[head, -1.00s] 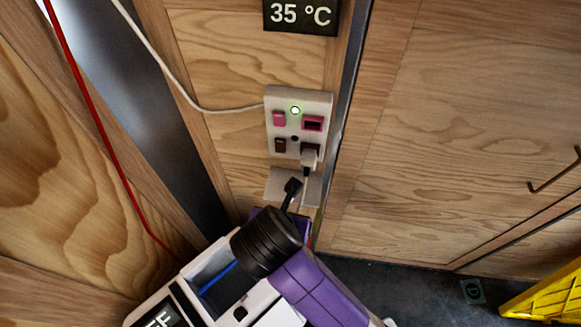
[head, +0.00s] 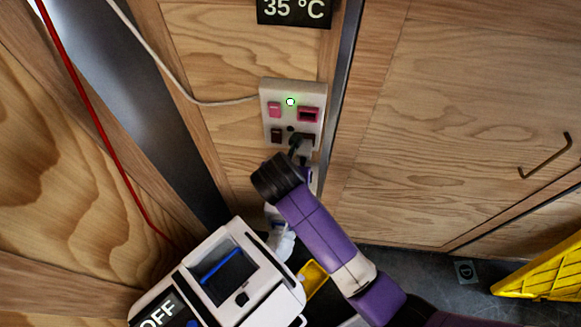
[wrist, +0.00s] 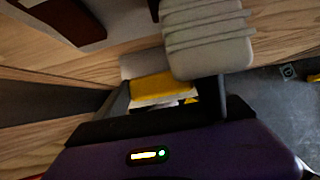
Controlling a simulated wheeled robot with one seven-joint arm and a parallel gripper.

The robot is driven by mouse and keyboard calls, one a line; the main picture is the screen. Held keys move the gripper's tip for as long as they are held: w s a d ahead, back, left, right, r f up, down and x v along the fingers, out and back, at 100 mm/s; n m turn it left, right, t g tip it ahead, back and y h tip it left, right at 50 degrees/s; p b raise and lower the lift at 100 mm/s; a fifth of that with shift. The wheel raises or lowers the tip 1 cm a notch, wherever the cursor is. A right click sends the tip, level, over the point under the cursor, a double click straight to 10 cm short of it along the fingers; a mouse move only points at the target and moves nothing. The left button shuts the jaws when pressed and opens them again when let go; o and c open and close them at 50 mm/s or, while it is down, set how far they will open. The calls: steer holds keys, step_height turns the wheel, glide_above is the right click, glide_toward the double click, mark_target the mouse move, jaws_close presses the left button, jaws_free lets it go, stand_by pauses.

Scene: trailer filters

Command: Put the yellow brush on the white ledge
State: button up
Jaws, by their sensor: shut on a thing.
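The yellow brush (wrist: 163,86) shows in the wrist view between the two dark fingers of my gripper (wrist: 171,94), which is shut on it. Pale parts show just below its yellow block. The white ledge (wrist: 139,64) is a pale patch just behind and above the brush, at the wooden wall. Whether the brush touches it I cannot tell. In the head view my purple arm reaches up to just below the wall socket, and its black joint hides the brush and most of the ledge.
A socket panel (head: 292,101) with a plug is right above the ledge; the pale ridged plug (wrist: 208,42) looms close in the wrist view. A white cable (head: 160,72) and a red cable (head: 85,125) run along the wall. A white box (head: 270,300) reading OFF stands below.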

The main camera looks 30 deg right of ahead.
steer(key=shift+w+d+f, duration=0.7)
steer(key=shift+w+f, duration=0.25)
steer(key=shift+f, duration=0.1)
steer(key=o, duration=1.1)
steer(key=v, duration=1.2)
